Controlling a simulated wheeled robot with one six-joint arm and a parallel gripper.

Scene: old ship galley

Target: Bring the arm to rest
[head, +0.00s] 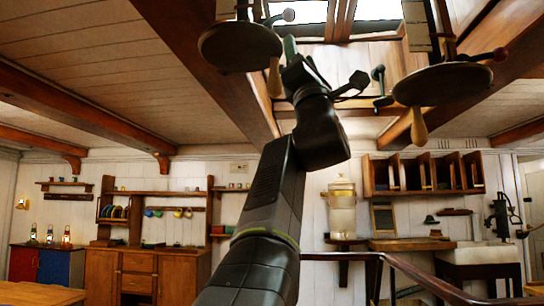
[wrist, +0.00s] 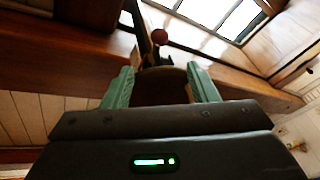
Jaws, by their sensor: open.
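My arm is raised high in the middle of the head view, reaching up towards the ceiling. My gripper (head: 290,48) is at its top, with a green finger showing beside the left hanging round board. In the wrist view my gripper (wrist: 160,84) has its two green fingers spread apart. A dark, rounded brown thing shows between or beyond the fingers, with a red knob (wrist: 159,37) above it. I cannot tell how far it is from the fingers, and nothing is seen held.
Two round wooden boards with handles hang overhead, one left (head: 240,46) and one right (head: 442,84) of my gripper. Ceiling beams (head: 75,103) and a skylight (head: 370,10) are close above. A dresser (head: 150,270), a water dispenser (head: 342,215) and a sink (head: 480,255) stand along the far wall.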

